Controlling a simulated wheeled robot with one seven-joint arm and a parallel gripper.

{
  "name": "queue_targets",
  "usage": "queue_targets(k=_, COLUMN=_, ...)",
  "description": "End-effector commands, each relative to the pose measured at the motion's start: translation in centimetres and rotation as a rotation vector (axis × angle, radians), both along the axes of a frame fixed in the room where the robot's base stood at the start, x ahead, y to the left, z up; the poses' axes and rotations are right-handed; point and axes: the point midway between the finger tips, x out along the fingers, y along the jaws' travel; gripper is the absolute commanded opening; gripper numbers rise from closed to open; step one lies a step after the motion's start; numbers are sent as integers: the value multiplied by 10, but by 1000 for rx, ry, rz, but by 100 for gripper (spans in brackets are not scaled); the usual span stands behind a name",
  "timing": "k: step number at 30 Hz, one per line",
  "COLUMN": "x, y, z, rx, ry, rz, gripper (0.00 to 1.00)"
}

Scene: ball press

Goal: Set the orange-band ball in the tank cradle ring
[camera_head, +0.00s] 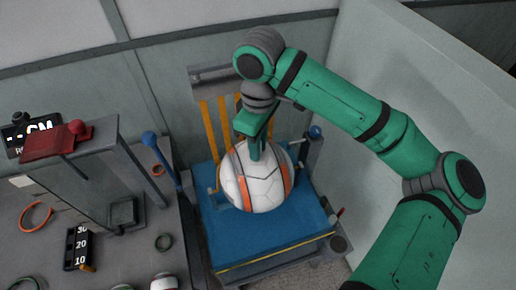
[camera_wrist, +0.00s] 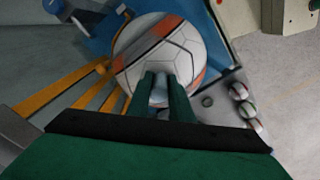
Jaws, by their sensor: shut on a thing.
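The orange-band ball (camera_head: 258,190) is large and white, with orange and grey bands. It appears over the middle of the blue tank top (camera_head: 225,238) in the head view. My gripper (camera_head: 256,150) points down at the ball's upper side and is shut on it. In the wrist view the ball (camera_wrist: 188,50) fills the upper middle, and the narrow fingers of my gripper (camera_wrist: 162,85) overlap its lower edge. A small pale part shows between them; the exact grip is hard to see. The cradle ring is hidden by the ball, so I cannot tell whether the ball touches it.
Yellow-orange bars (camera_head: 210,130) stand behind the tank. Blue-knobbed levers stand at its left (camera_head: 150,138) and right (camera_head: 315,132). A grey bench (camera_head: 178,222) at left bears a press frame (camera_head: 75,135) and rings. Several small banded balls (camera_wrist: 248,108) show in the wrist view. A pale wall is close at right.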

Motion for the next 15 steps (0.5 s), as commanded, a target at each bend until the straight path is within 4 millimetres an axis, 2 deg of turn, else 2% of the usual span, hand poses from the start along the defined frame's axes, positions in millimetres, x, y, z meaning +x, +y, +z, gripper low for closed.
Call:
queue_targets(k=3, x=0, y=1, z=-13, rx=4, ry=-2, rz=-1, gripper=0)
queue_targets(k=9, x=1, y=1, z=-14, rx=4, ry=-3, rz=0, gripper=0)
queue_targets(k=10, x=0, y=1, z=-14, rx=4, ry=-2, rz=0, gripper=24)
queue_targets(k=12, x=0, y=1, z=-14, rx=4, ry=-2, rz=0, gripper=38)
queue_targets(k=15, x=0, y=0, z=-14, rx=4, ry=-2, rz=0, gripper=38)
